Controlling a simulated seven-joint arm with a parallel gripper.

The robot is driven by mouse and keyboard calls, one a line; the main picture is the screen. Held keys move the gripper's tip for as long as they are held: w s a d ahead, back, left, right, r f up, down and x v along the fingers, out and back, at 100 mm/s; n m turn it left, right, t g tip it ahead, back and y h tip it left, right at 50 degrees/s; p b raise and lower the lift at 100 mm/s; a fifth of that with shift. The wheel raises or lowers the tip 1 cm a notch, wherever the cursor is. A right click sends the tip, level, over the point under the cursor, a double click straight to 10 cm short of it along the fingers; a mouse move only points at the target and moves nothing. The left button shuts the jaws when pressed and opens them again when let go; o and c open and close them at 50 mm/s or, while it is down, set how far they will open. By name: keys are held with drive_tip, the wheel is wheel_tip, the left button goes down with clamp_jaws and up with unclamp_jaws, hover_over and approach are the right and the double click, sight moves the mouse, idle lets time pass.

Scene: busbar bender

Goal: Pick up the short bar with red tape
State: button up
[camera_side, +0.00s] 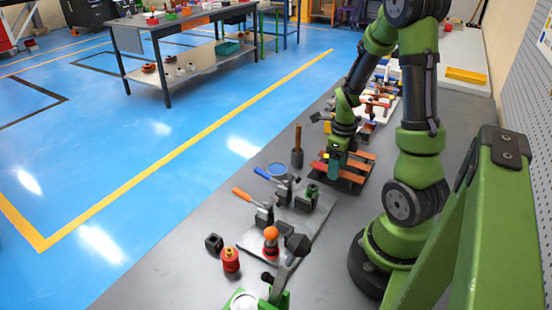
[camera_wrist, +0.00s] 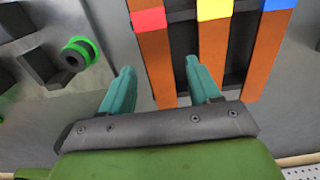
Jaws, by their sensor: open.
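The copper bar with red tape (camera_wrist: 155,65) shows in the wrist view, its red band near the top edge of the picture. It lies on a dark rack (camera_wrist: 186,45), left of a yellow-taped bar (camera_wrist: 213,55) and a blue-taped bar (camera_wrist: 265,60). My gripper (camera_wrist: 160,72) is open, its two teal fingers apart and empty. In the picture the red-taped bar runs between the fingertips, and the right fingertip is close to the yellow-taped bar. How far the fingers are above the bars is unclear. In the side view my gripper (camera_side: 335,168) is over the rack and partly hides it.
More parts lie behind the rack along the bench. A red cylinder (camera_side: 230,260) is at the near end.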

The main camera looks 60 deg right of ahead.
clamp_jaws()
idle(0.3)
